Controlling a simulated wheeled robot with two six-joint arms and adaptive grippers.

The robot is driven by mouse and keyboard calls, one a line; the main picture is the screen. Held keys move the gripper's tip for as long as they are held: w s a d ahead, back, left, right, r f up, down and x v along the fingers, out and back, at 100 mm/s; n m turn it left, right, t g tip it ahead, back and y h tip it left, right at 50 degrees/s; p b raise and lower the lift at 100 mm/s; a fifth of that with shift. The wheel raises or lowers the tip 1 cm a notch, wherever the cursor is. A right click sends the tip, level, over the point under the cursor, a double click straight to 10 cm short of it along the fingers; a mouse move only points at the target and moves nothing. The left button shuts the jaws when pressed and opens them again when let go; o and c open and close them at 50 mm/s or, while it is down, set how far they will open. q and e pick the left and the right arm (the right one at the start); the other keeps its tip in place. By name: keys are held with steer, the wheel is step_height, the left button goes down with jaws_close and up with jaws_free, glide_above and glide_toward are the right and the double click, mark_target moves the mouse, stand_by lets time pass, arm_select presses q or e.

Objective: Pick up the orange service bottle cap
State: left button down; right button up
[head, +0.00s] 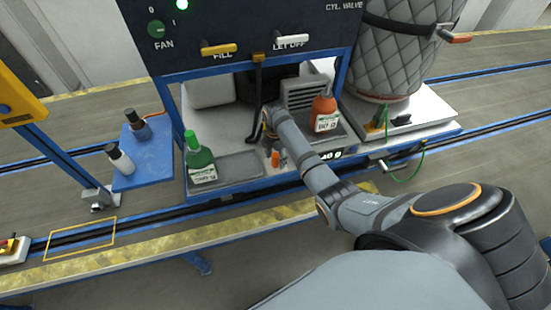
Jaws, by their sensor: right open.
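An orange service bottle (324,112) with a white label stands upright at the back right of the bench. A small orange piece (275,159), which looks like a cap, is at the front of the bench below my right gripper. My right gripper (268,133) is open, small in the picture and partly hidden by its own wrist. I cannot tell whether it touches the orange piece. My right arm comes in from the lower right. My left gripper is out of view.
A green bottle (199,160) stands left beside a grey tray (240,167). The dark valve panel (240,30) overhangs the bench, with a black hose (256,100) hanging down. A blue side shelf (150,160) holds two small bottles. A quilted tank (397,50) stands right.

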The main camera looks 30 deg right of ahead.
steer(key=shift+f, duration=0.2)
steer(key=c, duration=1.1)
steer(key=shift+o, duration=0.2)
steer(key=shift+r, duration=0.15)
